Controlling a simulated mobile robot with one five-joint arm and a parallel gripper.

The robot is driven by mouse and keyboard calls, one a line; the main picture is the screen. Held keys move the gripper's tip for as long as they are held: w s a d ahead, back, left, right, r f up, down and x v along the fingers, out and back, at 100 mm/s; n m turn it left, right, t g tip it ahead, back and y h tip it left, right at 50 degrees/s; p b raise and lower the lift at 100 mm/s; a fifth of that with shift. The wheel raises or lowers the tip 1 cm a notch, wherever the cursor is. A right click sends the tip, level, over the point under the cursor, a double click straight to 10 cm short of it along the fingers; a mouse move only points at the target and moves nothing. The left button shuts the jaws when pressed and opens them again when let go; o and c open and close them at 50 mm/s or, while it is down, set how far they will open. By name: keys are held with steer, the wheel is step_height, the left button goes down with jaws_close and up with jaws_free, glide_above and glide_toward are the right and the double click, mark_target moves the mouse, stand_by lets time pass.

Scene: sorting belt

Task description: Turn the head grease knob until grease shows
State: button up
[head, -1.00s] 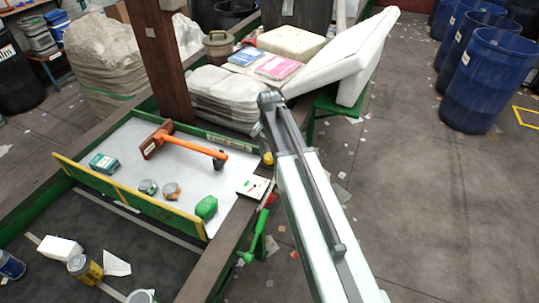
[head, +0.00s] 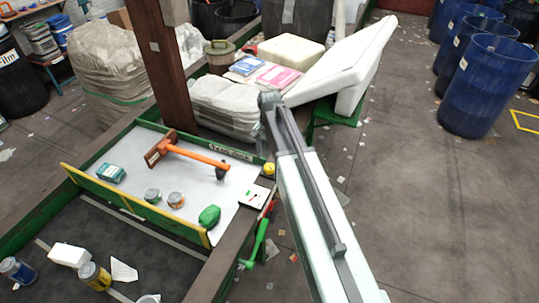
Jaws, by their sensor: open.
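A small round yellow knob-like part (head: 269,168) sits at the outer edge of the belt frame, beside the end of the green crossbar and close to my arm. It may be the grease knob; it is too small to tell for sure, and no grease can be made out. My arm rises from the lower right to a joint above the frame edge. My gripper is not visible past that joint.
A white card (head: 254,195) and green lever (head: 259,242) are at the rail. Blue barrels (head: 483,87) stand right; floor between is open.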

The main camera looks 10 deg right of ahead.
mark_target(269, 166)
step_height(269, 166, up, 2)
steer(key=shift+p, duration=0.3)
steer(key=shift+r+p, duration=0.35)
step_height(269, 166, down, 8)
steer(key=b, duration=0.8)
steer(key=shift+f, duration=0.2)
steer(key=shift+r, duration=0.15)
jaws_close()
